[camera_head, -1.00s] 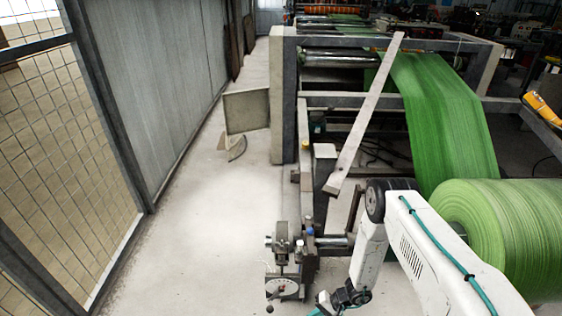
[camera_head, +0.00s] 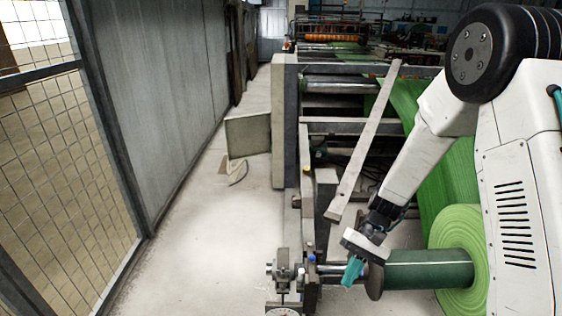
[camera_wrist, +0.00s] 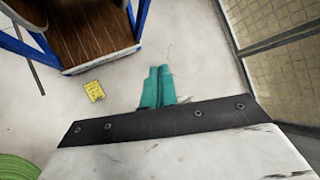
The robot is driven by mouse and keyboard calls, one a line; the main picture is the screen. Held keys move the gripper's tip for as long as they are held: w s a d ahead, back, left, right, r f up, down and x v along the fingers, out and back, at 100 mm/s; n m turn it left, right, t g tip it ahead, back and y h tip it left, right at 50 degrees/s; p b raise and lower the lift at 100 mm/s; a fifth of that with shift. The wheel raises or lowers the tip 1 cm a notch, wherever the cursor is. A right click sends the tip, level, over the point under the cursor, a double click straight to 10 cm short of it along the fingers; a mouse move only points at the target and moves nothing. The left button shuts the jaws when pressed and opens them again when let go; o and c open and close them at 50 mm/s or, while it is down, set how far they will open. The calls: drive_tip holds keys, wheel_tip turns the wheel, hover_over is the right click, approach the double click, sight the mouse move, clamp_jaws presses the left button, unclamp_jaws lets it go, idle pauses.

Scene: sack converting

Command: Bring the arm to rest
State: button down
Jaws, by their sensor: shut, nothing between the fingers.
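My arm reaches in from the right in the head view, bent at a large black joint and sloping down to the left. My gripper (camera_head: 352,271) hangs at its end with teal fingers pointing down, in front of the left end of the dark green roll core. In the wrist view the two teal fingers (camera_wrist: 158,87) lie side by side, shut and empty, with pale floor beyond them.
The green fabric roll (camera_head: 457,240) and its core (camera_head: 430,270) are close to my gripper. A machine frame (camera_head: 291,120) with a slanted bar (camera_head: 365,140) stands behind. Mesh fencing (camera_head: 60,160) lines the left, with clear floor (camera_head: 195,240) between. A yellow sheet (camera_wrist: 95,91) lies on the floor.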

drive_tip(key=s+d+r+t+h, duration=0.3)
drive_tip(key=s+r, duration=0.7)
drive_tip(key=r, duration=0.4)
drive_tip(key=s+d+r+n+t+h, duration=0.1)
drive_tip(key=s+d+r+t+h, duration=0.2)
drive_tip(key=s+d+r, duration=0.3)
drive_tip(key=shift+s+d+r+t, duration=0.2)
drive_tip(key=shift+s+r+t, duration=0.7)
drive_tip(key=shift+s+r, duration=2.05)
drive_tip(key=shift+w+r, duration=0.9)
drive_tip(key=shift+w, duration=0.05)
